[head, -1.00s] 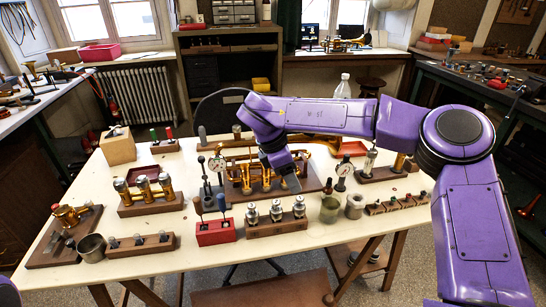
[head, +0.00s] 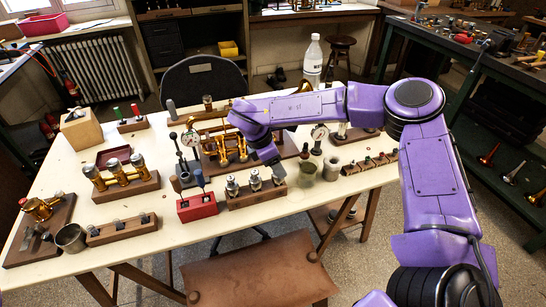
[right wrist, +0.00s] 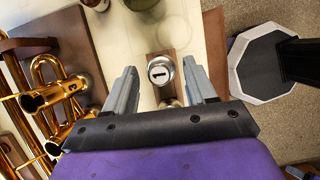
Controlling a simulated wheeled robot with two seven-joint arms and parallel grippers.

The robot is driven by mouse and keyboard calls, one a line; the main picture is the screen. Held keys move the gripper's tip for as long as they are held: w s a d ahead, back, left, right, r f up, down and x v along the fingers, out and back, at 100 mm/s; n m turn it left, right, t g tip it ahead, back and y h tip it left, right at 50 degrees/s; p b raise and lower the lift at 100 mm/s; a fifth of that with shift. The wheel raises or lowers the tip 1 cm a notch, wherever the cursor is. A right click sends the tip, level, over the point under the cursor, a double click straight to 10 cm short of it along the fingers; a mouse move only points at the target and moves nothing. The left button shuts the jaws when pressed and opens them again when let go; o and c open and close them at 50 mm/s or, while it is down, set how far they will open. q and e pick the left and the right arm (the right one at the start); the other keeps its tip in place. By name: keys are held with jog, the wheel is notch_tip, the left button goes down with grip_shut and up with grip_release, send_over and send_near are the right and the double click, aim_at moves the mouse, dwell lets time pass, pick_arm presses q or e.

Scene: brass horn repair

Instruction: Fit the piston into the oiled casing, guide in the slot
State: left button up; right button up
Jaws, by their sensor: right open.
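Several silver-topped pistons stand upright in a wooden block (head: 257,196) at the table's front; the middle piston (head: 255,181) shows clearly. My right gripper (head: 277,166) is just above the block's right-end piston (head: 279,174). In the right wrist view the gripper (right wrist: 160,70) is open, with a piston top marked "1" (right wrist: 160,72) between its fingers and visible gaps on both sides. The brass horn (head: 235,150) with its upright casings lies on a wooden board behind the block, partly hidden by my arm. Its gold tubes (right wrist: 45,98) show at left in the right wrist view. My left gripper is out of view.
A red block (head: 198,207) with upright tools stands left of the piston block. Small cups (head: 331,168) stand to its right, near a low wooden rack (head: 370,163). A brass valve set (head: 122,177) is farther left. The table's front edge is close.

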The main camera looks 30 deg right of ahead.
grip_shut()
notch_tip(320, 180, up, 10)
jog(key=p, duration=0.5)
dwell(1.1)
jog(key=shift+w, duration=0.1)
